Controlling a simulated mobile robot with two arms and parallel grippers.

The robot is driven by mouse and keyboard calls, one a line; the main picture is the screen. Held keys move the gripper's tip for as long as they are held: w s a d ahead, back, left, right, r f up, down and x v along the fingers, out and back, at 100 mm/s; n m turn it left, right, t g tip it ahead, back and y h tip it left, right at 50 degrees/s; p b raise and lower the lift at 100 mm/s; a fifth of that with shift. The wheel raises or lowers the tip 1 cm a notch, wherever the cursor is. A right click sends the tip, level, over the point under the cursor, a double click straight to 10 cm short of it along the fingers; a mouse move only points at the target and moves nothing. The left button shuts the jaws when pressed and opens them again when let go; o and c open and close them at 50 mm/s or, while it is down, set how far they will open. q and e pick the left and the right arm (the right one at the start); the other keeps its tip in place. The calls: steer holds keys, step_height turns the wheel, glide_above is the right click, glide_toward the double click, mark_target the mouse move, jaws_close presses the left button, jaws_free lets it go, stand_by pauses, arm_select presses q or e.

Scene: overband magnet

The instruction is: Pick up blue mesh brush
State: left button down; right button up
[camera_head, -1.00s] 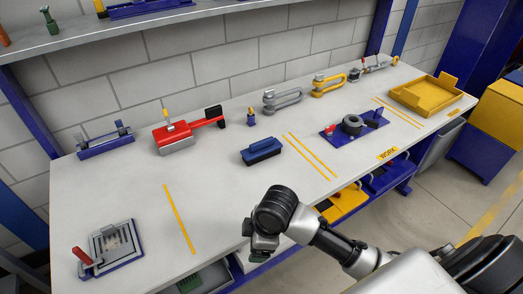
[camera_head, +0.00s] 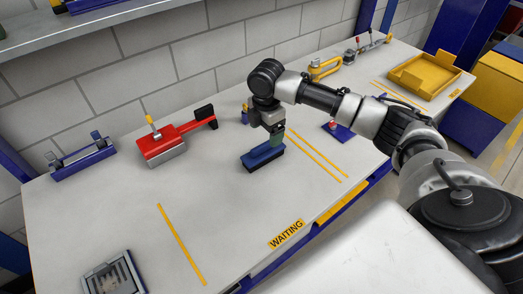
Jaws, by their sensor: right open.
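The blue mesh brush (camera_head: 262,158), a blue block with a dark lower edge, lies on the light grey bench near the middle of the view. My right gripper (camera_head: 276,136) is open and points down right at the brush's upper right part. Its fingertips overlap the brush in the picture, and I cannot tell whether they touch it. The gripper hides a little of the brush's back. My left gripper is not in view.
A red tool with a grey block (camera_head: 170,145) lies left of the brush. A blue holder (camera_head: 82,160) stands farther left. A yellow shackle (camera_head: 323,69) and a yellow tray (camera_head: 424,76) are at the back right.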

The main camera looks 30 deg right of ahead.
mark_target(263, 144)
steer(key=shift+f, duration=0.7)
steer(key=shift+w+f, duration=0.1)
steer(key=shift+f, duration=0.25)
steer(key=shift+a+f, duration=0.1)
steer(key=shift+f, duration=0.25)
steer(key=f, duration=0.4)
steer(key=shift+w+a+f, duration=0.1)
steer(key=shift+a+f, duration=0.05)
steer(key=shift+a, duration=0.05)
steer(key=shift+f, duration=0.2)
steer(key=shift+c, duration=0.5)
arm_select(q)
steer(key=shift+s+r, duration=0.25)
arm_select(e)
steer(key=c, duration=1)
